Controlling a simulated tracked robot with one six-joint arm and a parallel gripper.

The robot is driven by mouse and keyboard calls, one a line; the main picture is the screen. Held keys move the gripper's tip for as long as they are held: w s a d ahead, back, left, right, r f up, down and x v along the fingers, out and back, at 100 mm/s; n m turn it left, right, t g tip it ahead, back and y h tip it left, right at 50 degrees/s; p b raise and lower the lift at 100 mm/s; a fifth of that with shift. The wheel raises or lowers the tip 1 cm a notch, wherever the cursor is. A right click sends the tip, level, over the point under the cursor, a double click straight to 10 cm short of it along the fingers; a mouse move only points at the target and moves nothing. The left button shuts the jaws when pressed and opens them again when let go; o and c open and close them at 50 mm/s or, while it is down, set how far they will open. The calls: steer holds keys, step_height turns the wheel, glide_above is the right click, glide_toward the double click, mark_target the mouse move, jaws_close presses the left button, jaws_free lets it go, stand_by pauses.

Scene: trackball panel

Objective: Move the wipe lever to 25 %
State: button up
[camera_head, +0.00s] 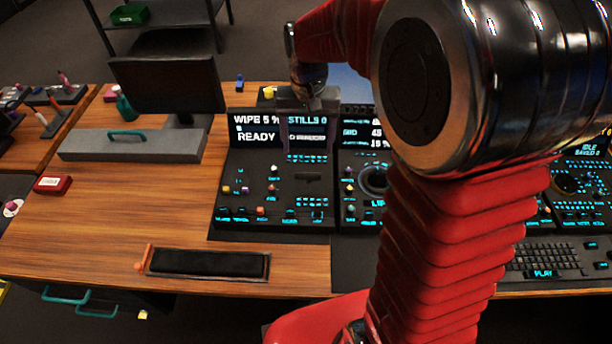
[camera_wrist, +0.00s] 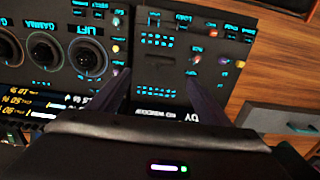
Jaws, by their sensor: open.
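The left panel (camera_head: 245,165) has a screen reading "WIPE 5 %", "READY" and "STILLS 0". A short dark bar (camera_head: 308,176) on its right half looks like the wipe lever; it is hard to make out against the dark panel. My gripper (camera_head: 308,146) hangs in front of the screen, partly covering its text, above and beyond the bar. In the wrist view, which shows the panel upside down, my gripper (camera_wrist: 158,80) has its two dark fingers spread apart with nothing between them.
Small coloured knobs (camera_head: 260,211) and lit buttons crowd the panel. A neighbouring panel with round dials (camera_wrist: 88,58) adjoins it. A black pad (camera_head: 208,263) lies at the table's front edge, and a small red box (camera_head: 53,185) at the left. The wood between is clear.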

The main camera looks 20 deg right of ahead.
mark_target(307, 177)
step_height(307, 177, down, 14)
steer(key=shift+r, duration=0.1)
stand_by(0.5)
steer(key=c, duration=1.4)
steer(key=shift+w+d+r, duration=0.2)
steer(key=shift+w+r, duration=0.2)
steer(key=shift+w, duration=0.4)
steer(key=o, duration=1.4)
steer(key=shift+s, duration=0.1)
step_height(307, 177, up, 14)
steer(key=shift+f, duration=0.2)
